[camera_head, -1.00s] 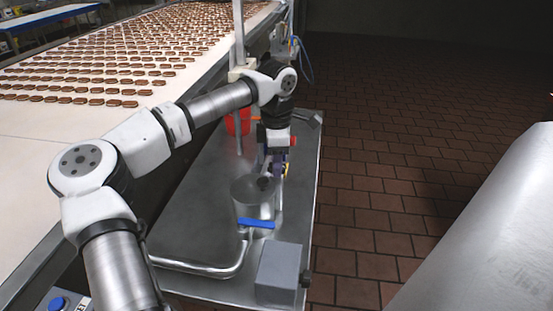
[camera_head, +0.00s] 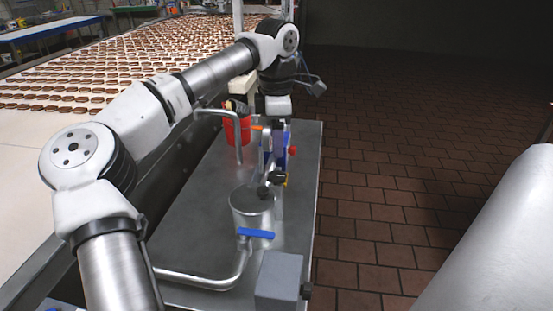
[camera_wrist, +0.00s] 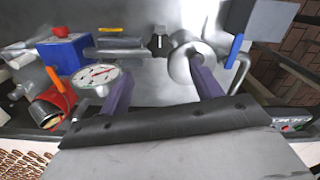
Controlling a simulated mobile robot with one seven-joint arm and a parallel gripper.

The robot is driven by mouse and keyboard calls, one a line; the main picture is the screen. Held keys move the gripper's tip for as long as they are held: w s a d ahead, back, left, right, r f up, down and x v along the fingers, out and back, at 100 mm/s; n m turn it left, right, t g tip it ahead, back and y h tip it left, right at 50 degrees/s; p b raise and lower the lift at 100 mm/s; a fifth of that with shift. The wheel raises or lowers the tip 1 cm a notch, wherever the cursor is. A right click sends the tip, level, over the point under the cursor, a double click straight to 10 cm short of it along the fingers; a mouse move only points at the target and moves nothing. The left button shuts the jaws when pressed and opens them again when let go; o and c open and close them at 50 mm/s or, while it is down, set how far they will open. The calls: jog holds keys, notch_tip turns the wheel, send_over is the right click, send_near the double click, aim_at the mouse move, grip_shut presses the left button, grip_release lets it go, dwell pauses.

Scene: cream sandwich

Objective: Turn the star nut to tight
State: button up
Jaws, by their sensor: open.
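A small black knob (camera_head: 278,177) sits on the pipe fitting behind the steel hopper (camera_head: 251,212); it looks like the star nut, but its lobes are too small to tell. In the wrist view a black part with a pale mark (camera_wrist: 160,42) stands on the pipe between the gauge and the hopper, probably the same knob. My gripper (camera_head: 276,148) is above the pipe line. Its two purple fingers are wide apart in the wrist view (camera_wrist: 160,86), with nothing between their tips. I cannot tell whether the nut is tight.
A blue box (camera_wrist: 65,55) with a red knob and a round dial gauge (camera_wrist: 96,78) are left of my fingers. A blue-handled valve (camera_head: 256,234) and grey box (camera_head: 279,276) are in front. A red container (camera_head: 237,128) stands behind.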

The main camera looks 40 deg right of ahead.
jog(key=shift+r, duration=2.3)
